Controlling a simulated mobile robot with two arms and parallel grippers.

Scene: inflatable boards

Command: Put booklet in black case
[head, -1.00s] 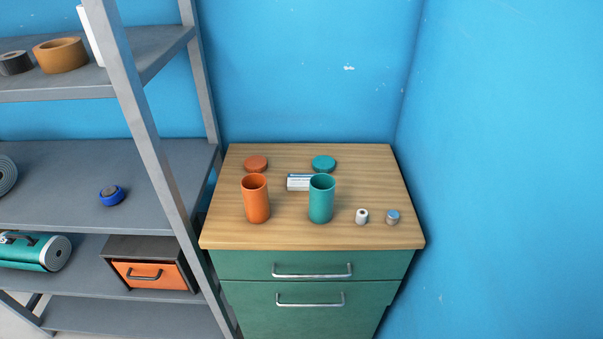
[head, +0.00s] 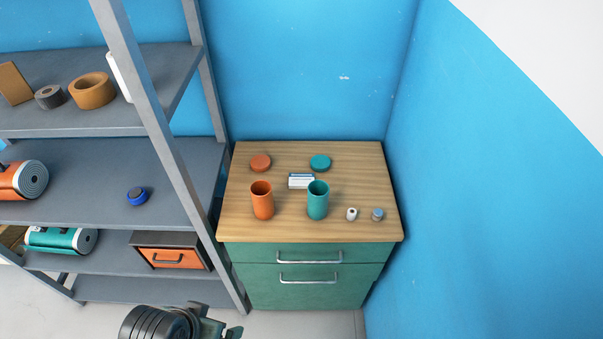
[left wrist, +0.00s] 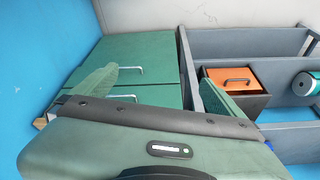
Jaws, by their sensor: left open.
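A small white and blue flat item, perhaps the booklet (head: 301,181), lies on the wooden cabinet top (head: 350,165), behind and between an orange cup (head: 262,201) and a teal cup (head: 318,201). The teal cup hides part of its right end. I cannot make out a black case for certain; a dark box with an orange drawer front (head: 176,257) sits on a lower shelf. My left gripper (head: 218,328) is at the bottom of the head view, low in front of the cabinet and apart from everything. In the left wrist view its green fingers (left wrist: 155,88) are spread and empty. My right gripper is not in view.
Orange (head: 260,162) and teal (head: 320,162) lids and two small cylinders (head: 364,214) lie on the cabinet top. The grey shelf (head: 90,180) on the left holds tape rolls and rolled boards; its upright stands close to the cabinet. A blue wall bounds the right.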

